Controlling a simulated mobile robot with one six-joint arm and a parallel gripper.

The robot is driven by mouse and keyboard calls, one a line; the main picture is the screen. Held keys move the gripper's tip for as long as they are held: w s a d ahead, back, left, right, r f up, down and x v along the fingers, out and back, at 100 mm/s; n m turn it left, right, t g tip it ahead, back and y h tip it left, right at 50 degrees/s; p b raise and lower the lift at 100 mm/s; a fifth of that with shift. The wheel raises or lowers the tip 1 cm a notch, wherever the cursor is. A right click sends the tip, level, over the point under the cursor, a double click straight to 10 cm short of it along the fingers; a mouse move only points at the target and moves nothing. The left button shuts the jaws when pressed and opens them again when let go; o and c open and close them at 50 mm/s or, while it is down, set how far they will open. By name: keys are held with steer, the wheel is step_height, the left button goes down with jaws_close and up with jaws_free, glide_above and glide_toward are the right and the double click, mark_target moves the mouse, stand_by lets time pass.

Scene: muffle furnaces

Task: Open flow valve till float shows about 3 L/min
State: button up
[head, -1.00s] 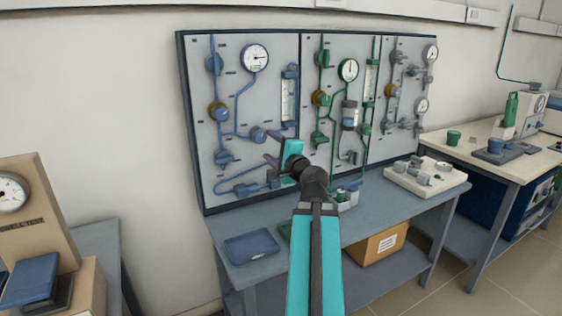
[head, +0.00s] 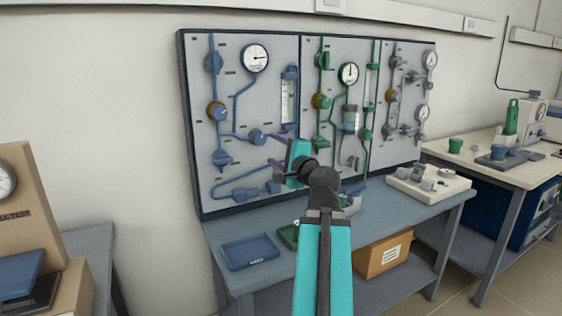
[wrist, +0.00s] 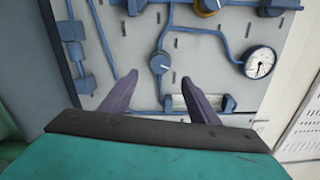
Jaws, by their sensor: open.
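On the left blue-piped panel, a round blue valve knob (head: 257,136) sits below the dial gauge. It also shows in the wrist view (wrist: 160,63), with a pale mark on its face. The flow tube (head: 288,99) stands upright to its upper right; in the wrist view the tube (wrist: 178,103) lies sideways, partly hidden behind a finger. Its float is too small to read. My gripper (head: 274,150) is open and empty in front of the panel. In the wrist view its purple fingers (wrist: 161,92) are spread, their tips just short of the knob in the picture. Contact is not visible.
The dial gauge (head: 255,58) and a yellow-ringed regulator (head: 217,111) share this panel. Green and grey piped panels stand to the right. The bench below holds a blue tray (head: 249,251) and a pale block with fittings (head: 428,187). A boxy gauge stand (head: 30,210) is at left.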

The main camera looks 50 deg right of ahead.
steer(key=shift+b+v, duration=1.55)
steer(key=shift+b, duration=0.4)
